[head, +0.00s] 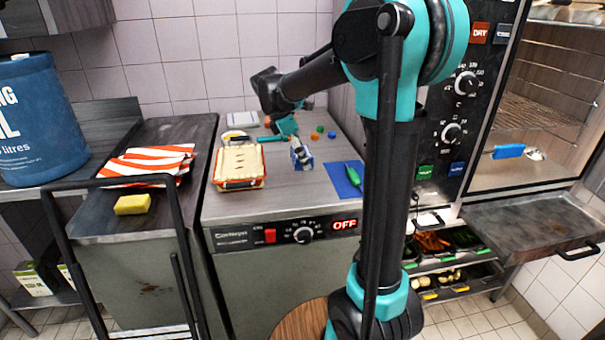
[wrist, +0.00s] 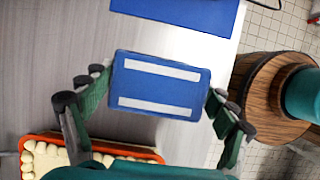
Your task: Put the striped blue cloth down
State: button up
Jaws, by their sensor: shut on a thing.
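The striped blue cloth (wrist: 160,85) is a flat blue rectangle with two white stripes in the wrist view. My gripper (wrist: 158,100) is shut on it, one finger at each short side. In the head view the cloth (head: 302,160) hangs tilted below my gripper (head: 297,146), over the steel counter (head: 290,205). The fingers hide part of it there. I cannot tell whether its lower edge touches the counter.
A casserole dish (head: 238,184) stands left of the cloth. A blue mat (head: 342,188) with a green item (head: 353,175) lies to its right. Small coloured pieces (head: 319,129) lie behind. Counter between dish and mat is mostly bare. A red-striped cloth (head: 150,163) lies farther left.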

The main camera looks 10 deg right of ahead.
aim_at(292, 153)
jog(key=shift+f, duration=3.15)
jog(key=shift+f, duration=0.1)
jog(key=o, duration=1.3)
jog(key=v, duration=1.2)
